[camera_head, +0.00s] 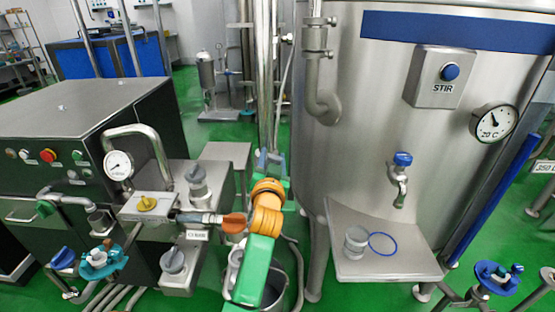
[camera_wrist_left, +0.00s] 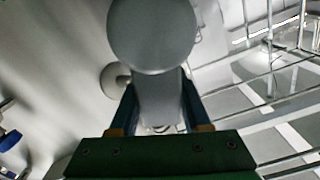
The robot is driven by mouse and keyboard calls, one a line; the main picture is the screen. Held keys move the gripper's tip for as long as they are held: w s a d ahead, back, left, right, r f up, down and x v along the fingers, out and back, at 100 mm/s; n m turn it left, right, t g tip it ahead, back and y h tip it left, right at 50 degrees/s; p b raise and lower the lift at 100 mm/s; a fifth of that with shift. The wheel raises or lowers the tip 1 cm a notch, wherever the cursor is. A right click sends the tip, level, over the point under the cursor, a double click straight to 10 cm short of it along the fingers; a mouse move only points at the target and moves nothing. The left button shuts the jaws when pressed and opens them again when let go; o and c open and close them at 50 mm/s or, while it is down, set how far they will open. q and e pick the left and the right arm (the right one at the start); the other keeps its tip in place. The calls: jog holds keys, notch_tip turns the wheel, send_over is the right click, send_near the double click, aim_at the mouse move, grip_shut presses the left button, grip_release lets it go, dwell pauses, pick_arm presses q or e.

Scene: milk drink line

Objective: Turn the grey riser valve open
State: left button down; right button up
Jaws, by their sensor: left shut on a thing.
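My left gripper (camera_head: 271,162) reaches up from the bottom middle of the head view on its green and orange arm, in front of the vertical steel pipes left of the big tank. In the left wrist view the jaws (camera_wrist_left: 157,102) are shut on a grey part with a large round end (camera_wrist_left: 150,36), which looks like the grey riser valve. One finger is on each side of its narrower neck. In the head view the gripper hides the held part, so its turn position cannot be told. My right gripper is not in view.
The steel tank (camera_head: 375,130) stands right of the gripper, with a blue-handled tap (camera_head: 402,160) above a shelf (camera_head: 350,269). A metal machine with a gauge (camera_head: 118,165) and an orange lever (camera_head: 233,223) stands at left. A bucket (camera_head: 285,262) is below my arm.

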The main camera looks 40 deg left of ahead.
pick_arm(q)
jog(key=shift+s+a+r+n+p, duration=0.2)
jog(key=shift+s+a+n, duration=0.15)
jog(key=shift+n, duration=0.6)
jog(key=shift+s+a+r+n+p, duration=0.2)
jog(key=shift+a+n, duration=0.25)
jog(key=shift+n, duration=0.5)
jog(key=c, duration=0.5)
grip_release()
jog(key=shift+f, duration=0.1)
jog(key=shift+c, duration=0.2)
jog(key=shift+o, duration=0.9)
jog(key=shift+a+f, duration=0.1)
jog(key=shift+f, duration=0.05)
jog(key=b+v, duration=0.1)
jog(key=v, duration=0.6)
jog(key=shift+b, duration=0.3)
